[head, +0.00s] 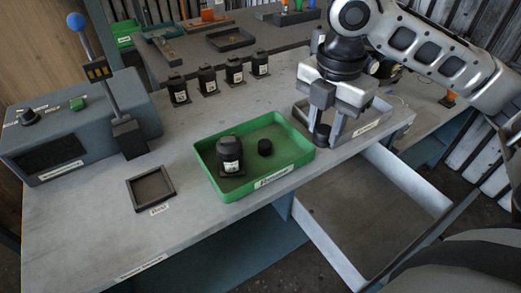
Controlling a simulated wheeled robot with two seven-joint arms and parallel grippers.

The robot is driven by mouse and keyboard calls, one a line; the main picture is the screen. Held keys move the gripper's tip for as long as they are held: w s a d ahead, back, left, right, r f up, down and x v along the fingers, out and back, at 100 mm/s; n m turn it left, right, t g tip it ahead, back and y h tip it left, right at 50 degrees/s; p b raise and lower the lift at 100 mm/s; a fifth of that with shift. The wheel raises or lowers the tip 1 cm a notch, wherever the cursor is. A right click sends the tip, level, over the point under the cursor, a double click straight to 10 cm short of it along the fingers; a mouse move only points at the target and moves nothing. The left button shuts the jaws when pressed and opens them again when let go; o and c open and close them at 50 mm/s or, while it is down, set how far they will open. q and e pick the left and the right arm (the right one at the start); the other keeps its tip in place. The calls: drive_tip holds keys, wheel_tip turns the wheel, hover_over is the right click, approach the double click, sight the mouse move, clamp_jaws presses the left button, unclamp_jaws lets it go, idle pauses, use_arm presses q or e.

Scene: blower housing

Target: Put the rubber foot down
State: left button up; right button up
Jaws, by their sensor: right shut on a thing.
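My right gripper (334,136) points down at the right of the bench, over the near part of a grey tray (371,125). It is shut on a small dark piece (322,132), apparently the rubber foot, which shows between the fingers and is partly hidden by them. I cannot tell whether the piece touches the tray. A green tray (207,176) to the left holds a black capped unit with a white label (229,155) and a short black cylinder (264,147). My left gripper is not in view.
A small empty dark square tray (151,188) lies at the front left. A grey control box (75,135) with a blue-knobbed lever (77,22) stands at the left. Several black labelled units (207,79) line the back. An open drawer (375,215) juts out below. Bare bench surrounds the square tray.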

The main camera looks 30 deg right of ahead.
drive_tip(key=w+f, duration=0.2)
drive_tip(key=w, duration=0.2)
drive_tip(key=w+f, duration=0.3)
drive_tip(key=w, duration=0.1)
drive_tip(key=w+d+f+p, duration=0.1)
drive_tip(key=w+f, duration=0.2)
drive_tip(key=w, duration=0.1)
drive_tip(key=shift+w+f, duration=0.7)
drive_tip(key=shift+f, duration=0.1)
wheel_tip(320, 180, down, 3)
drive_tip(key=shift+w+p, duration=0.1)
drive_tip(key=shift+p, duration=0.3)
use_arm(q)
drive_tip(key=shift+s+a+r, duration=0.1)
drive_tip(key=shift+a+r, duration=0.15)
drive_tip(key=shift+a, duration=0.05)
use_arm(e)
drive_tip(key=shift+f, duration=0.1)
drive_tip(key=shift+f, duration=0.1)
drive_tip(key=o, duration=0.9)
drive_tip(key=shift+f, duration=0.1)
drive_tip(key=shift+o, duration=0.2)
